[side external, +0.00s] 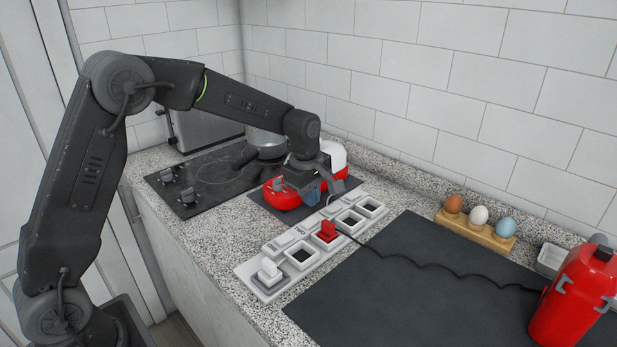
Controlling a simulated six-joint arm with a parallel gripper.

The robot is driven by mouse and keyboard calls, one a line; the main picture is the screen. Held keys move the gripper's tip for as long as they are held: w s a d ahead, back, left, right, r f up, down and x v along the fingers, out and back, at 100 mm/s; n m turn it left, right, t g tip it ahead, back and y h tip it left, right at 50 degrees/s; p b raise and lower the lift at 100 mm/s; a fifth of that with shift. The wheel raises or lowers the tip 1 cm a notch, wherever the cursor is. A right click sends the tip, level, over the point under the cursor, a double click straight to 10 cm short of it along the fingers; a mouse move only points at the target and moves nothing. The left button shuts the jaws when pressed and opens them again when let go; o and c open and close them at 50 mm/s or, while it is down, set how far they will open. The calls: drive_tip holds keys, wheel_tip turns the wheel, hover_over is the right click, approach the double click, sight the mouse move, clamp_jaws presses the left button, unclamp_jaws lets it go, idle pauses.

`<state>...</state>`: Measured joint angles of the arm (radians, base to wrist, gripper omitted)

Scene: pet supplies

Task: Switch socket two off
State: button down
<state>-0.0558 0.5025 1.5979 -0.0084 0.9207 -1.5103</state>
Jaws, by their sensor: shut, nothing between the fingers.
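A white power strip (257,291) lies along the counter, with several square sockets and a row of small rocker switches on its far side. A white plug (270,270) sits in the nearest socket and a red plug (327,232) in a middle one. My gripper (313,197) is shut and empty, above the far half of the strip's switch side. It hides some of the switches there.
A red and white appliance (281,199) stands on a dark mat behind my gripper. A black hob (215,172) with a pot (266,142) is at left. A dark mat (400,290), egg holder (478,235) and red extinguisher-like bottle (573,300) are at right. A black cord crosses the mat.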

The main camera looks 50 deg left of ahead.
sight(309, 222)
drive_tip(key=shift+w+f, duration=0.15)
drive_tip(key=shift+f, duration=1.05)
drive_tip(key=shift+w+f, duration=0.15)
drive_tip(key=shift+f, duration=1.05)
drive_tip(key=shift+f, duration=0.35)
drive_tip(key=shift+s+r, duration=0.2)
drive_tip(key=shift+s, duration=0.6)
drive_tip(key=shift+w+r, duration=0.1)
wheel_tip(309, 222, up, 14)
drive_tip(key=s, duration=0.1)
drive_tip(key=shift+s, duration=0.4)
